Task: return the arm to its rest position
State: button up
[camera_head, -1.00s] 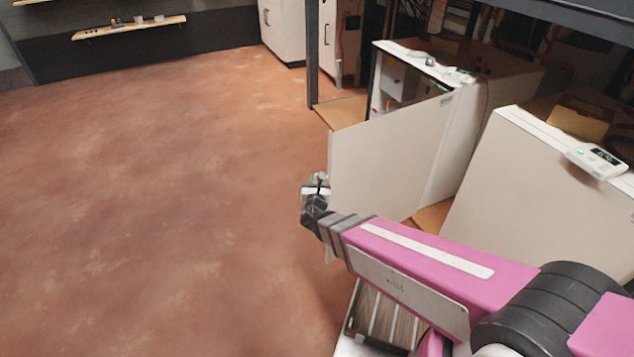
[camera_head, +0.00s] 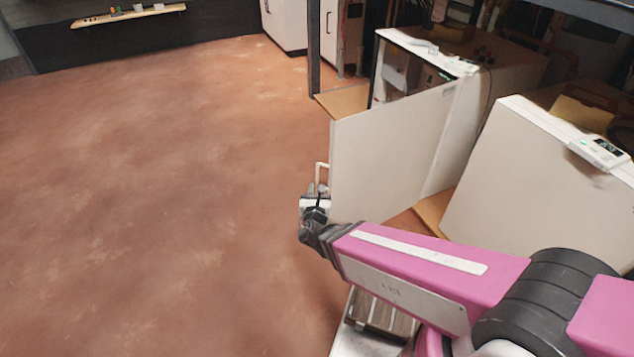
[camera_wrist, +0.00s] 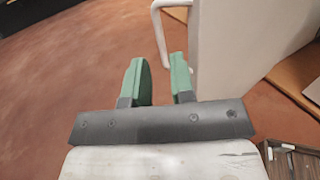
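My gripper (camera_head: 316,190) is at the end of my pink arm, beside the free edge of the open heat pump door (camera_head: 385,150). In the wrist view my gripper (camera_wrist: 160,80) has two green fingers set apart with floor between them. It is open and empty. A white handle (camera_wrist: 160,30) on the door (camera_wrist: 235,50) lies just beyond the fingertips, apart from them as far as I can tell. The handle also shows in the head view (camera_head: 320,170).
A second, closed white unit (camera_head: 545,185) with a small control panel (camera_head: 598,152) stands at the right, close to my arm. A dark post (camera_head: 313,50) and a white cabinet (camera_head: 284,22) are at the back. The red-brown floor (camera_head: 150,190) at the left is clear.

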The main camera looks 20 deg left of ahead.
jog(key=shift+s+d, duration=0.15)
jog(key=shift+s, duration=0.35)
jog(key=w+d+m+g+h, duration=0.3)
jog(key=w+d+m+h, duration=0.35)
jog(key=d+m, duration=0.4)
jog(key=w+d+m+g+h, duration=0.3)
jog(key=w+d+m+h, duration=0.4)
jog(key=d, duration=0.6)
jog(key=d+m+g+y, duration=0.8)
jog(key=d+m+g, duration=0.3)
jog(key=d+m, duration=1)
jog(key=shift+s+d+r+m, duration=0.2)
jog(key=shift+s+r+m, duration=0.1)
jog(key=shift+m, duration=0.25)
